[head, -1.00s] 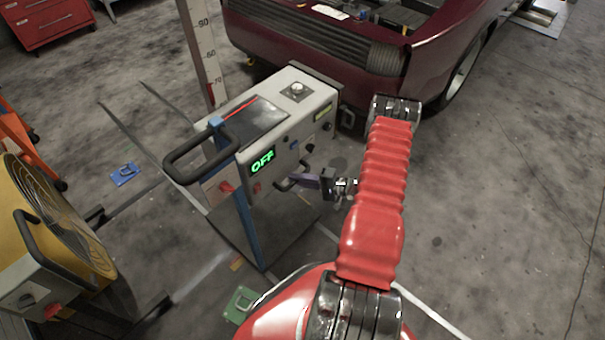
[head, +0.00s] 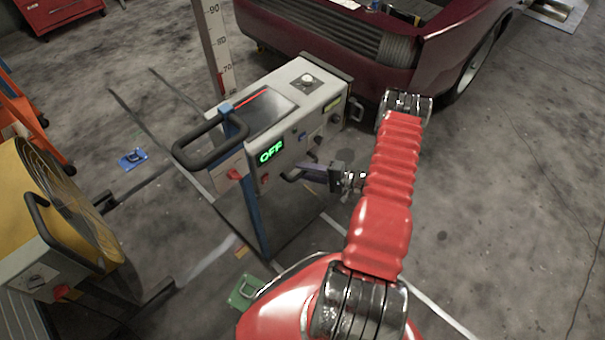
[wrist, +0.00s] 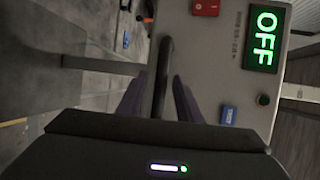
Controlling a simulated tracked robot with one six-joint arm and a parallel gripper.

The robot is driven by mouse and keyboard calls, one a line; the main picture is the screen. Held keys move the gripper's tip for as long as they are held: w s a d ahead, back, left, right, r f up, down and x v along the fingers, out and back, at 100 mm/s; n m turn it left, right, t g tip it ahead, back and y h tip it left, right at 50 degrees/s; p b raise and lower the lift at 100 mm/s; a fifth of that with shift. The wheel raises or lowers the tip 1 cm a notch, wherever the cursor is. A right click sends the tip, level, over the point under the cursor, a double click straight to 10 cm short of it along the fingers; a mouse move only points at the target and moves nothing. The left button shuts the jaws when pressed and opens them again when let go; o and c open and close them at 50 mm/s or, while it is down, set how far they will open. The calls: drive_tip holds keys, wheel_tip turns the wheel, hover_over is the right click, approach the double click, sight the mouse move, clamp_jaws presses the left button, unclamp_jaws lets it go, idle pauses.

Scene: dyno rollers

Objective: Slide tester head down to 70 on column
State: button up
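The tester head is a grey box (head: 312,92) with a green OFF display (head: 271,151), mounted at a tall white scale column (head: 218,45). The scale reads 90, 80 and 70 downward, with 70 just above the head's rear edge; the exact reading is unclear. A small black handle (head: 288,178) sticks out of its front face. My gripper (head: 308,172) has purple fingers at this handle. In the wrist view, the dark handle bar (wrist: 164,75) runs between the fingers (wrist: 160,95), with a gap visible at least on its left. The fingers look open around it.
A large black loop handle (head: 210,142) and blue post (head: 257,215) are at the head's left end. A maroon car (head: 330,40) stands behind. A yellow fan (head: 65,205) is at left. Floor to the right is clear.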

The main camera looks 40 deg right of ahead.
drive_tip(key=shift+s+d, duration=0.1)
drive_tip(key=shift+d, duration=0.05)
drive_tip(key=v, duration=1.3)
drive_tip(key=shift+s, duration=0.25)
